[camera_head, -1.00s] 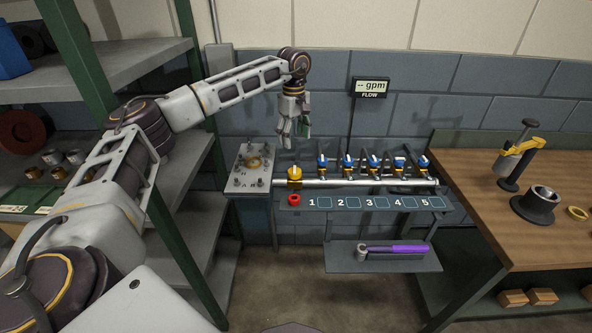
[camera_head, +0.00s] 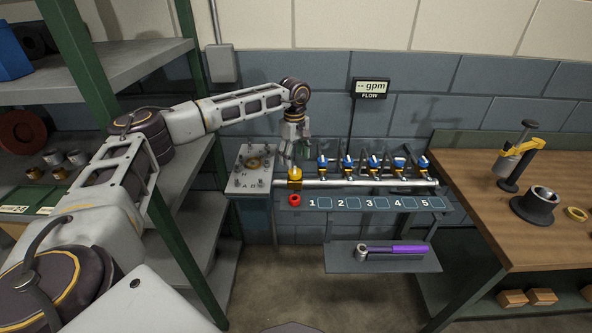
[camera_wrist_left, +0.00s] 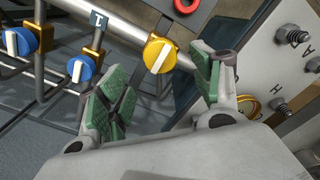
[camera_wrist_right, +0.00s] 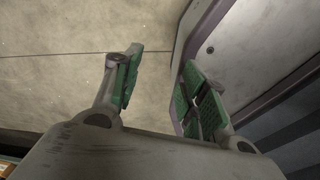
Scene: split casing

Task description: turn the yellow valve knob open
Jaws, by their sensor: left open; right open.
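The yellow valve knob (camera_head: 295,173) sits at the left end of the silver pipe, above the red ring. In the left wrist view the knob (camera_wrist_left: 159,54) has a white bar across its round face and lies beyond the fingertips, between their lines. My left gripper (camera_head: 297,150) is open and points down just above the knob in the head view. In the left wrist view its green-padded fingers (camera_wrist_left: 165,85) are apart with nothing between them. My right gripper (camera_wrist_right: 160,78) is open and empty, over bare floor; it is not in the head view.
Several blue valves (camera_head: 348,162) line the pipe to the right. The grey panel with studs (camera_head: 250,168) stands close on the left. A purple-handled wrench (camera_head: 395,249) lies on the lower shelf. The wooden bench (camera_head: 480,210) is at the right, the green-posted rack at the left.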

